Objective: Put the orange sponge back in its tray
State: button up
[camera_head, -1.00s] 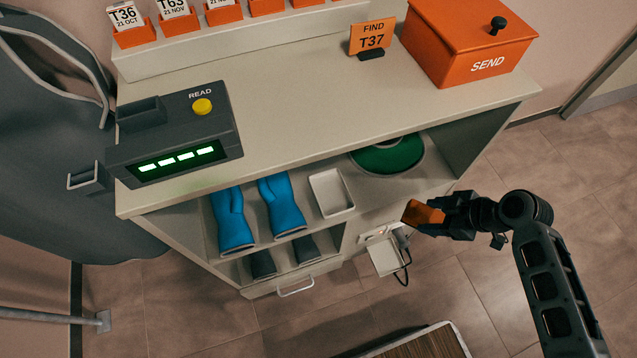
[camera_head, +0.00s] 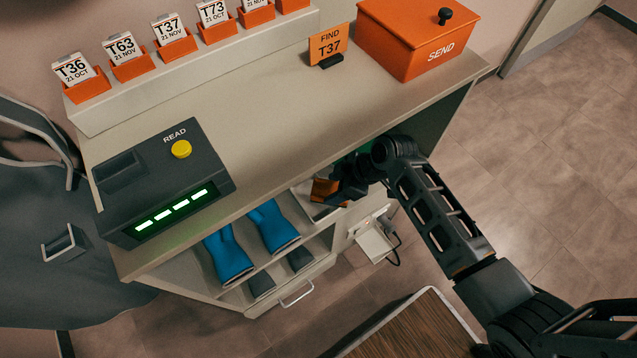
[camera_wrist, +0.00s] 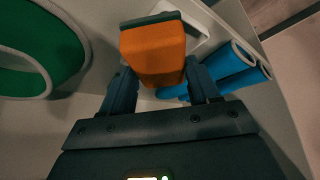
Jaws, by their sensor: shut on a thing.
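The orange sponge (camera_head: 323,189) is between the fingers of my gripper (camera_head: 342,190), at the opening of the shelf under the counter. In the wrist view my gripper (camera_wrist: 163,92) is shut on the sponge (camera_wrist: 153,52), which has a dark green layer at its far end. The white tray (camera_head: 312,207) is on the shelf, partly hidden by the sponge and gripper. In the wrist view the tray (camera_wrist: 199,28) shows behind and beside the sponge. The sponge appears above the tray; I cannot tell whether they touch.
Blue gloves (camera_head: 228,255) lie on the shelf left of the tray. A green thing with a pale rim (camera_wrist: 38,50) is on the other side. The counter edge (camera_head: 300,165) overhangs the shelf. A white box with a cable (camera_head: 374,243) is on the cabinet's side.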

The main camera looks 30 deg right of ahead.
aim_at(320, 188)
jog(key=w+a, duration=0.3)
jog(key=shift+a+r+p, duration=0.1)
jog(key=shift+p, duration=0.3)
jog(key=shift+f, duration=0.85)
jog(key=shift+d+f+b, duration=0.2)
jog(key=shift+f+b, duration=0.2)
jog(key=o, duration=0.9)
jog(key=shift+o, duration=0.2)
